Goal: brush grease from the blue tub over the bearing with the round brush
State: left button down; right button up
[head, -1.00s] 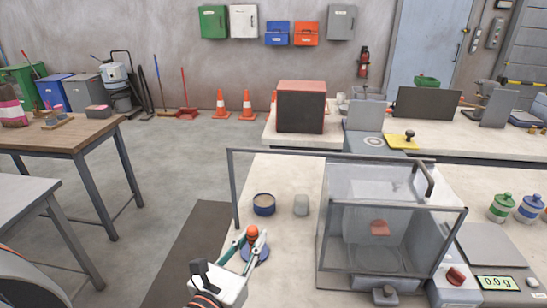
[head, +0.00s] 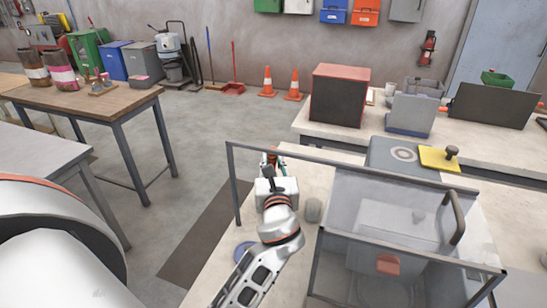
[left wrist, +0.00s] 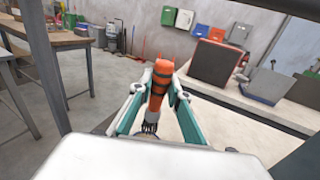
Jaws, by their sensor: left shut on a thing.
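In the left wrist view the gripper (left wrist: 156,100) is shut on the round brush (left wrist: 160,83), which has an orange handle with black bands. Its bristles point down and are partly hidden behind the gripper body. A blue round base (head: 243,251) shows left of my forearm, partly covered. I cannot pick out the bearing with certainty. My right gripper is not in view.
A clear-walled enclosure (head: 385,235) with a grey handle stands right of my arm. A small grey rounded block (head: 313,210) is between them. A thin dark frame rail (head: 330,158) crosses above the bench. A grey plate with a ring (head: 404,154) lies behind.

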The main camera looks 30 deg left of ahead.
pick_arm(q)
jog(key=shift+w+a+f+n+g+y, duration=0.2)
jog(key=shift+w+a+n+g+y, duration=0.15)
jog(key=shift+w+g+y, duration=0.2)
jog(key=shift+d+f, duration=0.1)
jog(key=shift+f, duration=2.75)
jog(key=shift+f+b, duration=0.35)
jog(key=shift+f, duration=0.3)
jog(key=shift+r, duration=0.1)
jog(key=shift+r+p, duration=0.35)
jog(key=shift+r, duration=3.15)
jog(key=shift+s+f, duration=0.1)
